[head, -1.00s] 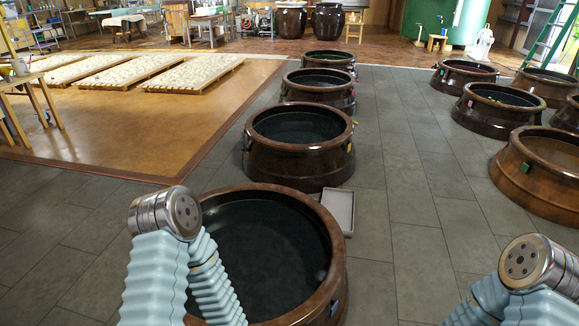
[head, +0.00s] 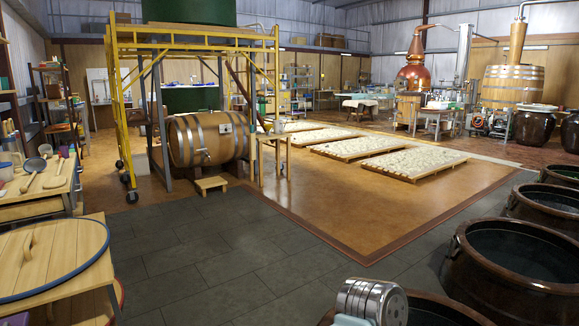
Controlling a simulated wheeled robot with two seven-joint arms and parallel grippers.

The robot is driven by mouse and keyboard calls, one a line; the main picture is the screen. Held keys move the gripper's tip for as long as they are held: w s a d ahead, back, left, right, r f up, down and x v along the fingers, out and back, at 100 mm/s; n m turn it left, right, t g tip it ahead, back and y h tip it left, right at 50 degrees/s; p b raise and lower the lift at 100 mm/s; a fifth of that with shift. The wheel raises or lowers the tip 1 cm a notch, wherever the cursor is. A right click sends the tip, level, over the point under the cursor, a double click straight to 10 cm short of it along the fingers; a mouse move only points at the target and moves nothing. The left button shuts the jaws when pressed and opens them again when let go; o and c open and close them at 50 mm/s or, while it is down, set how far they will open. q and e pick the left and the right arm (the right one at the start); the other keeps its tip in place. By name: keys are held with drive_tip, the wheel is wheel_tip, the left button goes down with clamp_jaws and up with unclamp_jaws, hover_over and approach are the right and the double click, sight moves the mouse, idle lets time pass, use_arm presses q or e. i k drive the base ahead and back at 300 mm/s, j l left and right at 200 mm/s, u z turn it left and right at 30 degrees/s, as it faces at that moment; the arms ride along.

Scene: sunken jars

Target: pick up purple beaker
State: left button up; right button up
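A small purplish vessel (head: 6,171) stands on the wooden work table (head: 50,192) at the left edge of the head view. It is partly cut off, and I cannot tell for sure whether it is the purple beaker. No other purple beaker can be made out. Neither of my grippers is in view.
Ladles (head: 34,166) lie on the work table. A round wooden lid (head: 50,258) is at the lower left. Dark jars (head: 520,258) line the right. The grey tiled floor (head: 215,255) between is clear.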

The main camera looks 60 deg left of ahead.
sight(64, 150)
drive_tip(key=u, duration=3.2)
